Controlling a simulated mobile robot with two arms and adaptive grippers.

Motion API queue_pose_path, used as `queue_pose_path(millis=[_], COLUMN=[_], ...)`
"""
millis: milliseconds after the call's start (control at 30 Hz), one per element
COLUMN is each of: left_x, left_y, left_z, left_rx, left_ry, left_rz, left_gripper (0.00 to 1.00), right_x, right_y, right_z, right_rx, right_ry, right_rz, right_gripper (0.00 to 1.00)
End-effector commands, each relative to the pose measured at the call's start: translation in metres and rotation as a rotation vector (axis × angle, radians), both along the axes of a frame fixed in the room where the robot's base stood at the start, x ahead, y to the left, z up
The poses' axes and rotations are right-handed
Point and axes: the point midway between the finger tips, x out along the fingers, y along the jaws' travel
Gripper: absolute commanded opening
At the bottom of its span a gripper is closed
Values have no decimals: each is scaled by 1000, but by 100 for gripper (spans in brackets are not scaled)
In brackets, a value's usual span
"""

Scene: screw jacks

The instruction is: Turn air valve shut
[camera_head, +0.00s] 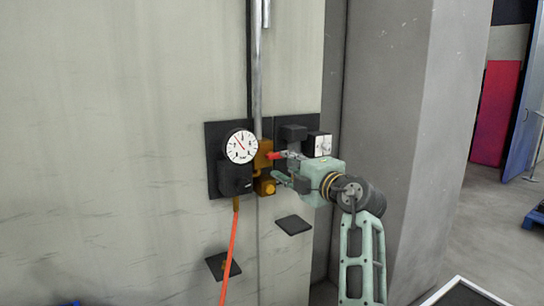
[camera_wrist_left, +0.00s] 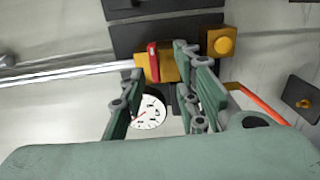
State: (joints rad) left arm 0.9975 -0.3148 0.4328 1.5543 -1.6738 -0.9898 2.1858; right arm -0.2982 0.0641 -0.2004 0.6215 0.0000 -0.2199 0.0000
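The air valve is a brass body (camera_head: 263,158) on a dark wall panel, with a short red handle (camera_head: 274,155). In the left wrist view the red handle (camera_wrist_left: 153,62) stands across the brass body (camera_wrist_left: 168,68), crosswise to the metal pipe. My left gripper (camera_head: 279,168) is at the right of the valve, fingers pointing at it. In the wrist view its fingers (camera_wrist_left: 158,70) are apart, with the red handle showing between the fingertips. I cannot tell whether a finger touches the handle. My right gripper is in neither view.
A round white gauge (camera_head: 240,146) is left of the valve, and a yellow knob (camera_head: 265,187) is below it. A metal pipe (camera_head: 257,80) runs up from the valve. An orange hose (camera_head: 230,250) hangs below. A concrete pillar (camera_head: 385,120) stands at right.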

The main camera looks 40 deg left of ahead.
Motion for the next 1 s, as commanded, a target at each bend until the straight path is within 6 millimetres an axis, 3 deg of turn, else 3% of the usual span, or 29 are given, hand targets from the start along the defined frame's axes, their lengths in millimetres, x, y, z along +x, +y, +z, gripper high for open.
queue_pose_path(millis=[133,400,767,1000], left_x=[7,16,18,18], left_y=[24,57,62,62], left_z=[6,2,0,0], left_rx=[1,0,-1,-1], left_ry=[2,2,0,1], left_rz=[1,0,-2,-1], left_gripper=[29,29,28,7], right_x=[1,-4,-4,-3], right_y=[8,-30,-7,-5], right_z=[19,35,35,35], right_rx=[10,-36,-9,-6], right_ry=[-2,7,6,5], right_rz=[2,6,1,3], right_gripper=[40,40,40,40])
